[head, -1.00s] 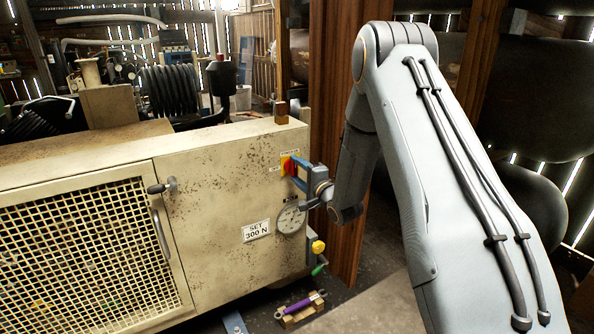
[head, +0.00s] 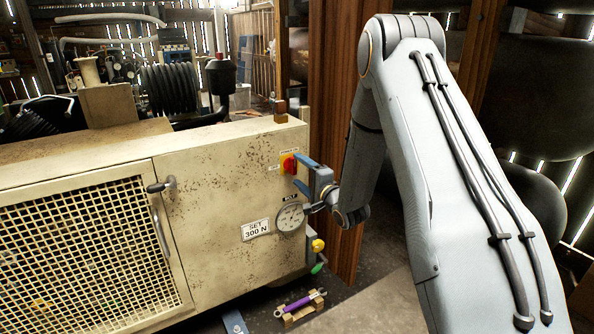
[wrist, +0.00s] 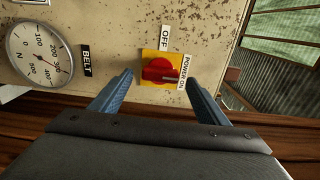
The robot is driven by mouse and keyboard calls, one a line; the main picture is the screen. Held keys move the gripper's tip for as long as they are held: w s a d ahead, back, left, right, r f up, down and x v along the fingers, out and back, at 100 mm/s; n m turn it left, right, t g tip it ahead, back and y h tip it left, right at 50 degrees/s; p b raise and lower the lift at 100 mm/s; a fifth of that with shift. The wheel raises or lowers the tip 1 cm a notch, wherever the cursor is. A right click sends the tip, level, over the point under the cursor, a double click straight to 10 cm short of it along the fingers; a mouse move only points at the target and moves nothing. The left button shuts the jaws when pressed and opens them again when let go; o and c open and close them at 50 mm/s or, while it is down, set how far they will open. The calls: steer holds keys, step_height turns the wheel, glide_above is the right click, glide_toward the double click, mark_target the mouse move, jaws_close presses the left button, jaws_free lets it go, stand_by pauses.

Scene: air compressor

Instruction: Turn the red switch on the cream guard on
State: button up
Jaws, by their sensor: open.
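The red switch (wrist: 160,72) is a round knob on a yellow plate (wrist: 149,56) on the cream guard (head: 215,190). In the wrist view its bar lies level, with one end toward the POWER ON label (wrist: 184,72); the OFF label (wrist: 165,37) is above. The switch also shows in the head view (head: 288,164). My gripper (wrist: 160,80) is open, with one blue finger on each side of the switch in the wrist view. The fingers seem clear of the knob; the exact gap in depth cannot be told. The head view shows my gripper (head: 303,172) just right of the switch.
A dial gauge (head: 290,216) with a BELT label sits below the switch. A SET 300 N label (head: 255,229) is left of it. A yellow knob (head: 318,245) is low on the guard's right end. A wooden post (head: 335,120) stands behind my arm.

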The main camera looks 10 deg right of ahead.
steer(key=v, duration=0.5)
steer(key=shift+s+d, duration=0.1)
steer(key=shift+s, duration=0.05)
steer(key=s+a+r+n+g+h+p, duration=0.1)
steer(key=s+n+g, duration=0.4)
steer(key=s, duration=0.8)
steer(key=s+a+r+n+g+h+p, duration=0.1)
steer(key=s+r+n+g+p, duration=0.3)
steer(key=s, duration=1)
steer(key=s+r+n+g+h+p, duration=0.3)
steer(key=s+r+n+g+p, duration=0.2)
steer(key=s, duration=0.9)
steer(key=r+g, duration=0.1)
steer(key=g, duration=0.2)
steer(key=shift+s+a+n+h+p, duration=0.2)
steer(key=shift+a+n+h+p, duration=0.1)
steer(key=shift+a+p, duration=0.1)
